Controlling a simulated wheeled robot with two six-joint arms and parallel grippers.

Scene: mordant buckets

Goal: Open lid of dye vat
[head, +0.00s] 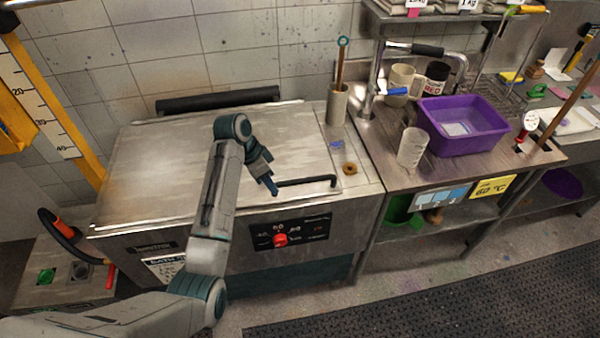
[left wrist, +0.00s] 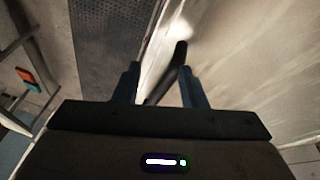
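The dye vat (head: 215,262) is a large steel box with a control panel on its front. Its flat grey lid (head: 150,165) lies shut on top. A black bar handle (head: 310,181) sits at the lid's front edge, right of the middle. My left gripper (head: 270,184) is at the handle's left end, pointing down. In the left wrist view the handle (left wrist: 172,75) shows between the two fingers of the left gripper (left wrist: 162,84), which are apart with gaps on both sides. Contact cannot be made out. My right gripper is not in view.
A holder with a stick (head: 338,104) and a brown ring (head: 350,169) are on the strip right of the lid. A purple tub (head: 462,126) and a clear beaker (head: 412,148) stand on the bench at right. A black roll-like bar (head: 218,100) runs behind the lid.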

